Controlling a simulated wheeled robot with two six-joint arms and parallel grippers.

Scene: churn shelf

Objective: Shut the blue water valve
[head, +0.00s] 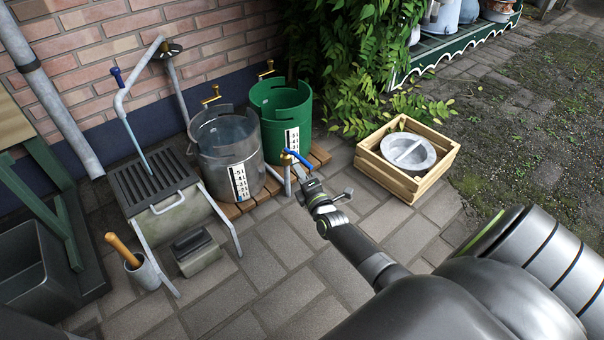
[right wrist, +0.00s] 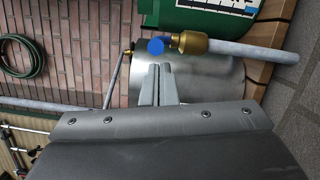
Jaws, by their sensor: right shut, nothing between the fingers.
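The blue water valve has a blue lever (head: 298,158) on a brass body (head: 286,157) in front of the green tank, at the top of a grey pipe (head: 287,180). The lever slants down to the right. In the right wrist view the brass body (right wrist: 190,43) lies sideways, with the blue handle (right wrist: 156,46) seen end-on as a round shape. My right gripper (head: 299,174) is shut and empty, just below the lever. In the right wrist view its closed fingertips (right wrist: 157,70) point at the handle; whether they touch it I cannot tell. My left gripper is not in view.
A clear tank (head: 225,145) and a green tank (head: 280,115) stand on a wooden pallet (head: 237,209). A grated trough (head: 150,180) stands left, under a pipe with another blue handle (head: 117,77). A wooden crate (head: 400,186) stands right.

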